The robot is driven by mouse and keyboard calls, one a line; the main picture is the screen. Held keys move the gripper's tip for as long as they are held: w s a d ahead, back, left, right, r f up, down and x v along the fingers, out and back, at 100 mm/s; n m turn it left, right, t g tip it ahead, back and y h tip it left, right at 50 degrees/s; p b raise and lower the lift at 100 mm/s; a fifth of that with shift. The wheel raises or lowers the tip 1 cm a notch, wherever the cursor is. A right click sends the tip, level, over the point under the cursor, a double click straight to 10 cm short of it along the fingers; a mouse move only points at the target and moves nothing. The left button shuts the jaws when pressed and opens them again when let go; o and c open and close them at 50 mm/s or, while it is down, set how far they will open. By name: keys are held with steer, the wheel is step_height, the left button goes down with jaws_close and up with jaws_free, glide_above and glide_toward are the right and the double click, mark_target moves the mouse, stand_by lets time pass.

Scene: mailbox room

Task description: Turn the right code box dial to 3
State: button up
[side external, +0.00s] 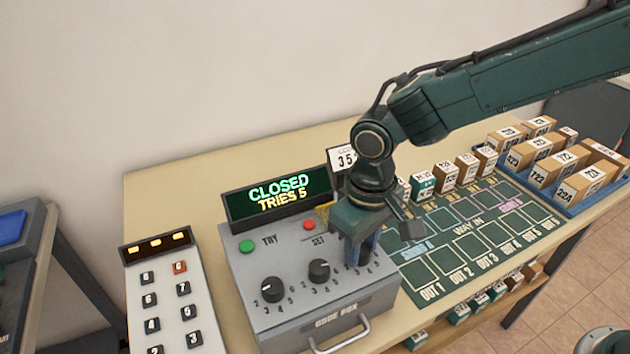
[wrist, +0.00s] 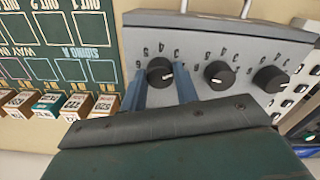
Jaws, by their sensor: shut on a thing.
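The grey code box (side external: 325,305) stands on the table with three black dials in a row. The left dial (side external: 273,290) and middle dial (side external: 319,270) are free. My gripper (side external: 361,255) points down over the right dial and mostly hides it in the side view. In the wrist view, which shows the box upside down, the two blue fingers of my gripper (wrist: 160,84) are shut around the right dial (wrist: 159,70). A white pointer mark shows on it, but I cannot tell which digit it points to. The display (side external: 278,197) reads CLOSED, TRIES 5.
A green TRY button (side external: 247,246) and a red button (side external: 309,225) sit behind the dials. A keypad (side external: 167,300) stands left. A green mat (side external: 470,240), small boxes and a blue parcel tray (side external: 572,205) lie right. A card (side external: 343,160) is partly hidden by my arm.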

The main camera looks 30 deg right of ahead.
mark_target(362, 249)
steer(key=shift+n, duration=2.3)
steer(key=o, duration=1)
steer(key=shift+r, duration=0.1)
step_height(362, 249, up, 14)
steer(key=shift+f, duration=0.15)
